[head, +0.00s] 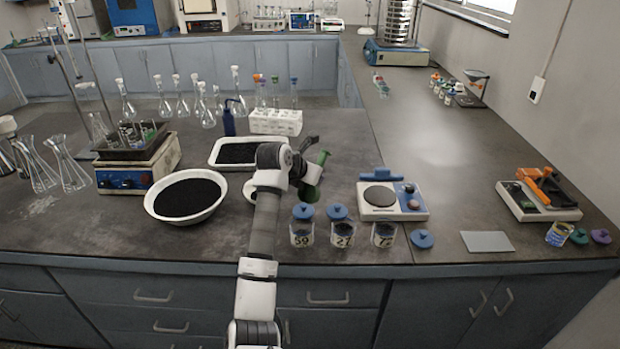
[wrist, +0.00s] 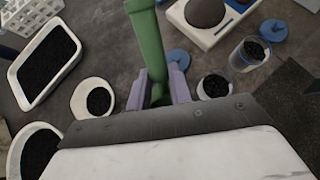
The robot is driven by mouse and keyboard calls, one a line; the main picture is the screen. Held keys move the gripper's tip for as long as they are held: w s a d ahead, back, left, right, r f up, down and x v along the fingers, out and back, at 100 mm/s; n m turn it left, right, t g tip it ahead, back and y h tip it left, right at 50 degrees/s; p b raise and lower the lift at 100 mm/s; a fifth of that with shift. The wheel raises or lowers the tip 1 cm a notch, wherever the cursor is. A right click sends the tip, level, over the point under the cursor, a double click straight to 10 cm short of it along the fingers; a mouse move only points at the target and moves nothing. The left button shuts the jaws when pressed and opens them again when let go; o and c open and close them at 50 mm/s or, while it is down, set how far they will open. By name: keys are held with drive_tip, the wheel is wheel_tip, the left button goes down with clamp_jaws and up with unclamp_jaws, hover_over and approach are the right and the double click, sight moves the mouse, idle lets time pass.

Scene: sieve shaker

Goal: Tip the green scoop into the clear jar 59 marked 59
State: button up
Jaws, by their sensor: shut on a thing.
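The green scoop (head: 316,172) is held in the air in my gripper (head: 307,171), left of and above the jars. In the wrist view, the scoop's green handle (wrist: 150,45) sits between the two purple fingers of my gripper (wrist: 160,92). The scoop's contents cannot be seen. The clear jar 59 (head: 301,236), marked 59, stands upright near the bench's front edge, apart from the scoop. In the wrist view, two open jars with dark contents show to the right of the fingers; their numbers cannot be read there.
Jar 27 (head: 342,236) and a third jar (head: 383,236) stand right of jar 59. Blue lids (head: 422,238) lie around them. A white bowl (head: 152,207), a white tray (head: 214,160) and a small white dish (wrist: 78,104) hold black grains at left.

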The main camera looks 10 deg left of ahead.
drive_tip(key=shift+w+d+g, duration=0.1)
drive_tip(key=shift+w+g, duration=0.2)
drive_tip(key=shift+g, duration=0.1)
drive_tip(key=shift+w+g+y, duration=0.2)
drive_tip(key=shift+g+y, duration=0.2)
drive_tip(key=g, duration=0.1)
drive_tip(key=w+f+g+y, duration=0.1)
drive_tip(key=g, duration=0.1)
drive_tip(key=shift+w+d, duration=0.1)
drive_tip(key=shift+d, duration=0.2)
drive_tip(key=shift+g, duration=0.3)
drive_tip(key=shift+w+d+f+g+y, duration=0.15)
drive_tip(key=shift+f+g+y, duration=0.1)
drive_tip(key=shift+g, duration=0.4)
drive_tip(key=shift+w+a+f+g+y, duration=0.1)
drive_tip(key=shift+g+y, duration=0.15)
drive_tip(key=shift+g, duration=0.4)
drive_tip(key=shift+f+g, duration=0.3)
drive_tip(key=shift+g, duration=0.2)
